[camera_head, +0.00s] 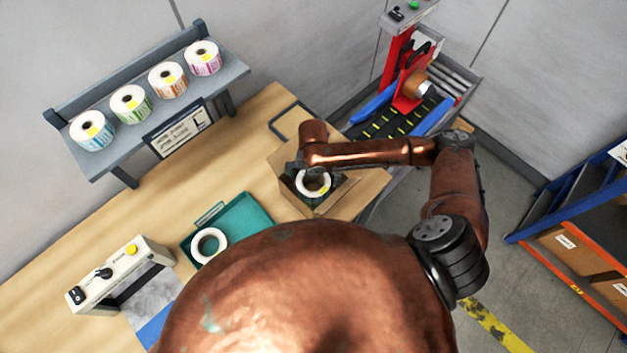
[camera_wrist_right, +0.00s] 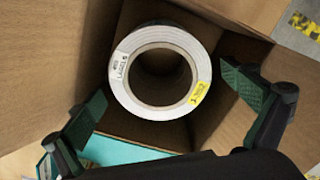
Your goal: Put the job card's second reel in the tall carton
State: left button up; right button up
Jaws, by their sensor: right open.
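The open brown carton (camera_head: 279,163) stands on the bench. A white label reel (camera_head: 316,196) lies inside it. Another white reel (camera_head: 196,247) lies on the green tray (camera_head: 254,213). A card (camera_head: 180,129) hangs on the shelf front; its text is too small to read. My left gripper is out of view.
Several coloured label reels, including a blue one (camera_head: 91,130), sit on the grey wall shelf (camera_head: 62,117). A control box (camera_head: 119,275) stands on the bench at left. A red and blue machine (camera_head: 408,85) stands behind the carton. An orange and blue rack (camera_head: 578,232) is at right.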

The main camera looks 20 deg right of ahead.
notch_tip(320, 180, up, 11)
jog(key=shift+r, duration=0.2)
dwell(1.2)
